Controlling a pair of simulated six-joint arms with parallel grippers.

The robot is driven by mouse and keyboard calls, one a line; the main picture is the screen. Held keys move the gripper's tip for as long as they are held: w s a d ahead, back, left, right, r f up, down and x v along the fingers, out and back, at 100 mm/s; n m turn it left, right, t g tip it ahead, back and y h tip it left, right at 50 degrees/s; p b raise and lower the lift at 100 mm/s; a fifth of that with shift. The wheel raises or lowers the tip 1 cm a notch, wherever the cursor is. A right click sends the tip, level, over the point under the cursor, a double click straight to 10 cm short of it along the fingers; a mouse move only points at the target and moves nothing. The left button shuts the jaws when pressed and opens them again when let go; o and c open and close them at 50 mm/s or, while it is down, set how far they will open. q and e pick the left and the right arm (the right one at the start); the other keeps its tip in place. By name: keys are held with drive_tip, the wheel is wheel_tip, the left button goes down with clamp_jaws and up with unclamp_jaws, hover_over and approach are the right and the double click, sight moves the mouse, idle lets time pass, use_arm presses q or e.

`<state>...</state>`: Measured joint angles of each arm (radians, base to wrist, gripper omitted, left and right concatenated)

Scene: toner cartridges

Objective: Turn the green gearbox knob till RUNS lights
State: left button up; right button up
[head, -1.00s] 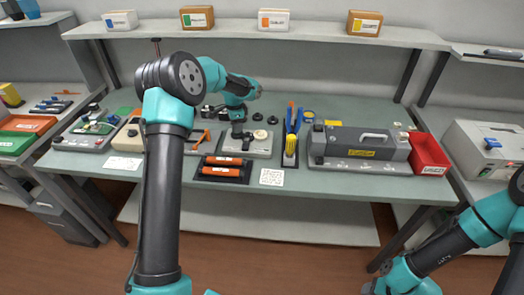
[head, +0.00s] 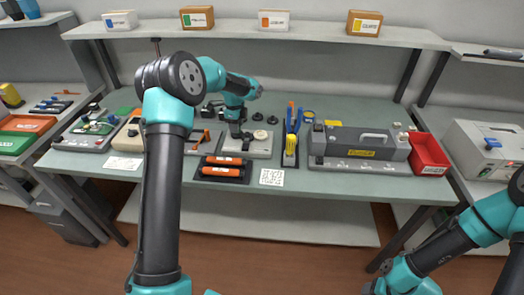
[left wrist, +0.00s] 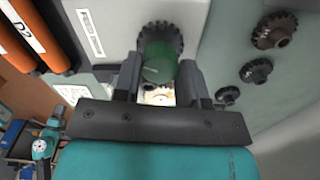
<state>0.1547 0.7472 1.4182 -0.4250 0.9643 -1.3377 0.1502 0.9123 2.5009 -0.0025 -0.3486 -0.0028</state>
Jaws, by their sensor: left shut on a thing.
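The gearbox (head: 262,153) is a pale flat unit in the middle of the bench. In the left wrist view its green knob (left wrist: 157,57) sits between the fingers of my left gripper (left wrist: 160,84), which is shut on it. In the head view the left gripper (head: 236,132) points down at the gearbox and hides the knob. A cream round part (head: 260,135) stands beside it on the gearbox. A bright yellowish patch (left wrist: 158,95) shows between the fingers in the left wrist view. I cannot read a RUNS lamp. My right gripper is out of view.
Dark gears (head: 272,119) lie behind the gearbox. Orange cartridges (head: 222,168) lie in a black tray in front. A tool holder (head: 290,158), a grey machine (head: 350,147) and a red bin (head: 428,155) stand to the right.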

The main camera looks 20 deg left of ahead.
use_arm(q)
drive_tip(key=m, duration=0.6)
drive_tip(key=shift+m, duration=0.4)
drive_tip(key=o, duration=0.8)
drive_tip(key=shift+c, duration=0.2)
